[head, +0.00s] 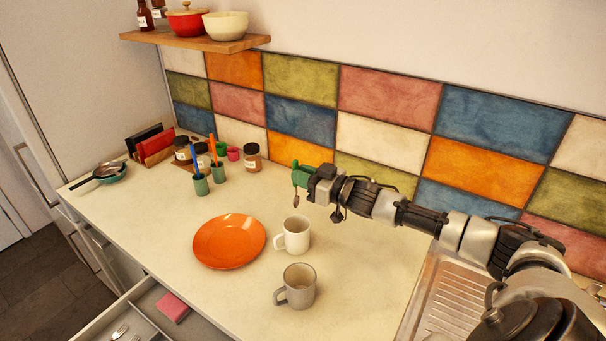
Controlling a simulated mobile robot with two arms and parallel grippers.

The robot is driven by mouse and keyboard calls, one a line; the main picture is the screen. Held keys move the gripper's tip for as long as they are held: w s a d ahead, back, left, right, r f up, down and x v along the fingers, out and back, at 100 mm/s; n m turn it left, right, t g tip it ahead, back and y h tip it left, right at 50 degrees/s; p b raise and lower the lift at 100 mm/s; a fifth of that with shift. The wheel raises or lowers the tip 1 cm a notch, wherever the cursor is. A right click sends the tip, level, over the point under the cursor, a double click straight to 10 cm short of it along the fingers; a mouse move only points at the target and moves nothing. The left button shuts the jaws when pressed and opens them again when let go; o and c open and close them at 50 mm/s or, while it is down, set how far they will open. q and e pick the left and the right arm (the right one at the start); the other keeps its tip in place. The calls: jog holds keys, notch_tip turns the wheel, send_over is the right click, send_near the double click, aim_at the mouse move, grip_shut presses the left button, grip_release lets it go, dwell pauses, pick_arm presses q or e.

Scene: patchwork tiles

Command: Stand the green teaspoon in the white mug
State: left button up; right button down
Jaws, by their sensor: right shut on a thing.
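The white mug (296,236) stands upright on the counter, right of the orange plate, with its handle to the left. My right gripper (304,178) is raised above and behind the mug, apart from it. It is shut on a small green thing that I take to be the green teaspoon (296,190); a thin part hangs below the jaws. The teaspoon's outline is too small to make out fully, and green also shows at the jaws. My left gripper is not in view.
A grey mug (300,288) stands in front of the white mug. The orange plate (229,241) lies to its left. Green cups (201,187) with upright sticks and several jars (252,158) stand at the back left. An open drawer (140,318) is in front; a metal sink (450,297) is at right.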

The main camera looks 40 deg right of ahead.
aim_at(298, 200)
pick_arm(q)
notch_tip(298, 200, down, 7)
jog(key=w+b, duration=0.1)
jog(key=b, duration=0.5)
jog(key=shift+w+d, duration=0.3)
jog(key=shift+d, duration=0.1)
pick_arm(e)
jog(key=shift+w+d+f, duration=0.1)
jog(key=shift+w+f, duration=0.1)
jog(key=shift+f, duration=2.15)
jog(key=shift+w+d+f, duration=0.1)
jog(key=shift+w+f, duration=0.05)
jog(key=shift+f, duration=2.2)
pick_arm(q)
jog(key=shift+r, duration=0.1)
pick_arm(e)
jog(key=c, duration=0.5)
grip_release()
jog(key=shift+c, duration=0.2)
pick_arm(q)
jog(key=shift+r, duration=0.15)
pick_arm(e)
jog(key=shift+r, duration=0.15)
